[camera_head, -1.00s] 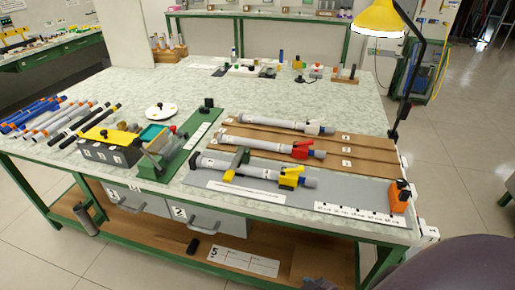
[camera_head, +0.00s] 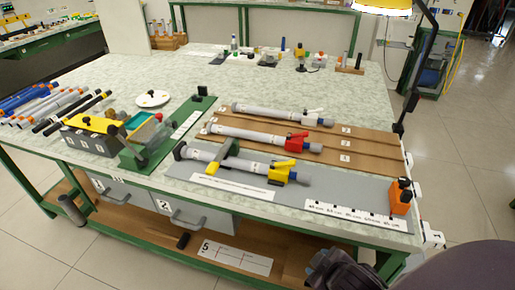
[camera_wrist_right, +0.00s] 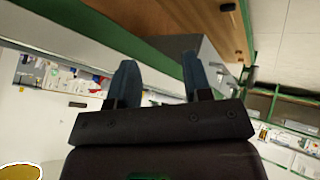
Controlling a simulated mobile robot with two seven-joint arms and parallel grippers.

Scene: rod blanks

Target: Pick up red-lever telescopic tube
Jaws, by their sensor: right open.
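The red-lever telescopic tube (camera_head: 245,133) is grey and lies on a brown wooden board, its red lever (camera_head: 297,142) toward its right end. A white-lever tube (camera_head: 265,113) lies behind it. A yellow-lever tube (camera_head: 235,163) lies in front of it on a grey panel. My right gripper shows in the right wrist view (camera_wrist_right: 157,82), its two fingers apart with nothing between them. In the head view a dark part of my right arm shows at the bottom, below the table's front edge and well away from the tubes. My left gripper is not in view.
An orange block (camera_head: 400,198) stands at the panel's right end. A lamp (camera_head: 385,5) rises on the right. A green fixture (camera_head: 150,140) and several rods (camera_head: 40,105) lie to the left.

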